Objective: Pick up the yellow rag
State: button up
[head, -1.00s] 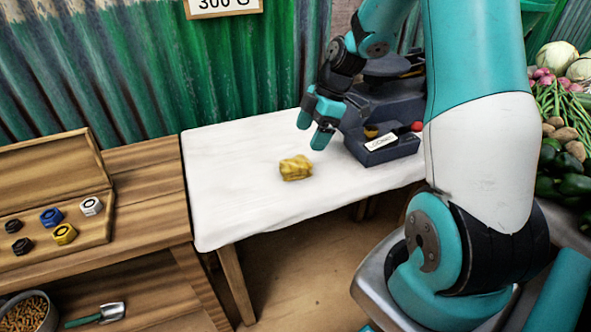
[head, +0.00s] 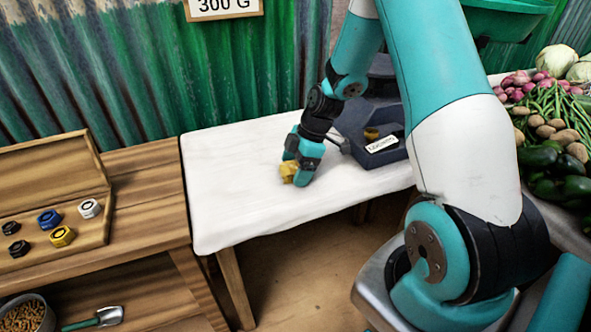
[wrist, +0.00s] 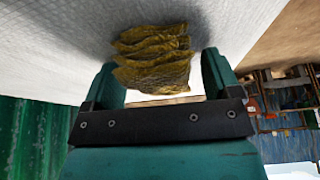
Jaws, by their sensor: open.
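The yellow rag (head: 287,171) is a small folded bundle on the white-covered table (head: 235,190). My gripper (head: 297,176) is down at the rag in the head view and partly hides it. In the wrist view the rag (wrist: 154,60) shows as stacked, crumpled folds. It lies in front of and partly between the two teal fingers of my gripper (wrist: 163,80). The fingers are apart, with a gap visible on each side of the rag.
A dark scale (head: 375,130) with a labelled front stands right of my gripper on the table. A wooden box (head: 95,238) with several coloured weights sits on the bench at left. Vegetables (head: 560,130) are piled at right. The table's left part is clear.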

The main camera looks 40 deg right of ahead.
aim_at(296, 163)
jog(key=c, duration=1)
jog(key=shift+r, duration=0.15)
notch_tip(296, 163, up, 20)
jog(key=p, duration=0.2)
jog(key=shift+o, duration=0.4)
